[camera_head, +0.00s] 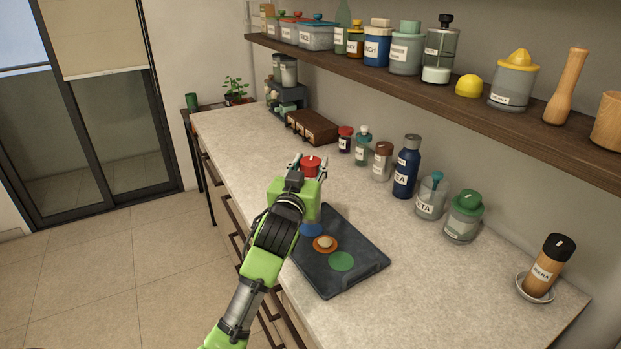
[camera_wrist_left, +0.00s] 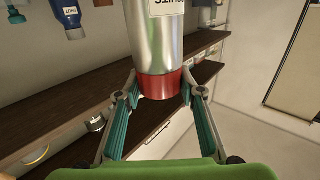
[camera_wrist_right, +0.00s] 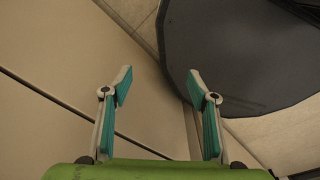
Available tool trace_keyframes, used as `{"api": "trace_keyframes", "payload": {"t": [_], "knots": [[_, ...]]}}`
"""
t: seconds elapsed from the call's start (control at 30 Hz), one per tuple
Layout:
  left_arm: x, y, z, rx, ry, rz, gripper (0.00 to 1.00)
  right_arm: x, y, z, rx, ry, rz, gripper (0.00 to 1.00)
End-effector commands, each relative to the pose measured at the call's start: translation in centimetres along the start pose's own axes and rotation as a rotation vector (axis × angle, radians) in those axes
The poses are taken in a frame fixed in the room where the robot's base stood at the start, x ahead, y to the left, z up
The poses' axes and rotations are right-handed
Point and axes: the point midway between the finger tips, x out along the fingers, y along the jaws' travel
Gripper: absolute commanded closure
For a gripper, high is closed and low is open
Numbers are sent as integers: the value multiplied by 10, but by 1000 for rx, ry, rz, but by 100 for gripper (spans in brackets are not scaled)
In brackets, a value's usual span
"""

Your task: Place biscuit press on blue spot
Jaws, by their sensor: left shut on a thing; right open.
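The biscuit press is a silver cylinder with a red end (camera_wrist_left: 160,85) and a partly cut-off label in the left wrist view. In the head view its red top (camera_head: 311,164) shows between the fingers. My left gripper (camera_head: 308,171) is shut on it, near the far end of the dark tray (camera_head: 352,278). The blue spot (camera_head: 311,230) is on the tray, just below the gripper in the picture and partly covered by my arm. Whether the press touches any surface is hidden. My right gripper (camera_wrist_right: 160,80) is open and empty.
An orange spot with a small pale object (camera_head: 325,242) and a green spot (camera_head: 341,261) share the tray. Several jars and bottles, including a dark blue bottle (camera_head: 406,168), line the wall. A brown box (camera_head: 312,127) stands farther back. The counter's far left part is clear.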

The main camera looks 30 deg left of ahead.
Motion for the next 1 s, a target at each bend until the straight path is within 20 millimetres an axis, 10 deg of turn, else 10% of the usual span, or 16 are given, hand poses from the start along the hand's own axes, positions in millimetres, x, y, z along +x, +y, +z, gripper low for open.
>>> {"api": "trace_keyframes", "payload": {"t": [0.97,1.0], "knots": [[21,-4,58,-1,7,1,100,-8,1,0,-1,-1,1,46],[21,-4,59,0,2,1,57,-9,1,0,-1,-1,1,46]]}}
